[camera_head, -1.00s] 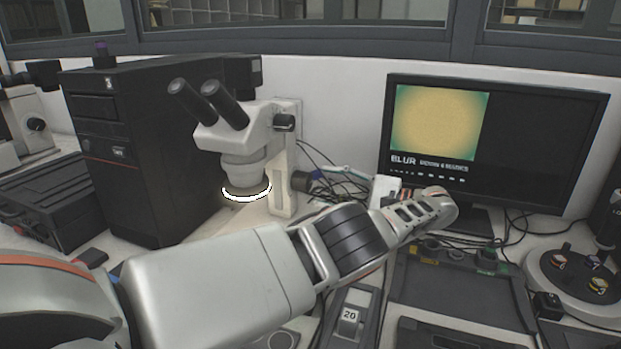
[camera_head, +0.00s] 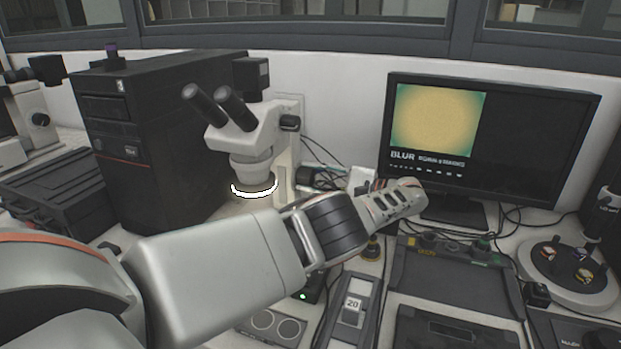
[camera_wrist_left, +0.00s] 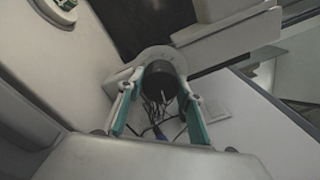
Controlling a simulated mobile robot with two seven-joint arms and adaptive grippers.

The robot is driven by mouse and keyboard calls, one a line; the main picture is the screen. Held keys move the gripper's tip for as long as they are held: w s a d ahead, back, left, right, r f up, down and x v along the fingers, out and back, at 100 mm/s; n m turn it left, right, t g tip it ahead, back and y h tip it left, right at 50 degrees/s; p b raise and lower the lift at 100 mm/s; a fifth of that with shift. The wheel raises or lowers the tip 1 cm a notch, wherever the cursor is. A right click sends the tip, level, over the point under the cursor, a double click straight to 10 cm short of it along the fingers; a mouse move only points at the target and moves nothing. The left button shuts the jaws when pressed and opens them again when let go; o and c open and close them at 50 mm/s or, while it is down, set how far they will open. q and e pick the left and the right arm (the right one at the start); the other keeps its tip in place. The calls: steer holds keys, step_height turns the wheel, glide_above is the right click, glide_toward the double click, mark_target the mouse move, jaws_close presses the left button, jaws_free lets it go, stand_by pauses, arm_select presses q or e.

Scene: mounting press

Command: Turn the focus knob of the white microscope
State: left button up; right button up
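The white microscope (camera_head: 252,140) stands left of centre in the head view, with black eyepieces and a glowing ring light. A small dark knob (camera_head: 290,123) shows on its right side. In the left wrist view the round black focus knob (camera_wrist_left: 160,83) lies straight ahead in a pale collar. My left gripper (camera_wrist_left: 157,98) is open, with one teal-padded finger on each side of the knob. Contact with the knob cannot be made out. In the head view my left arm reaches across, right of the microscope, and the fingertips are hard to make out. My right gripper is out of view.
A monitor (camera_head: 480,140) shows a yellow disc and the word BLUR. A black computer tower (camera_head: 160,150) stands left of the microscope. Loose cables (camera_head: 325,175) lie behind my wrist. A black tray (camera_head: 455,280) and a round turret (camera_head: 570,270) occupy the right bench.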

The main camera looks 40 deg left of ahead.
arm_select(q)
steer(key=shift+n, duration=0.3)
steer(key=n, duration=0.2)
steer(key=shift+n, duration=0.3)
steer(key=shift+n+b, duration=0.3)
steer(key=shift+n, duration=1.5)
steer(key=o, duration=1.1)
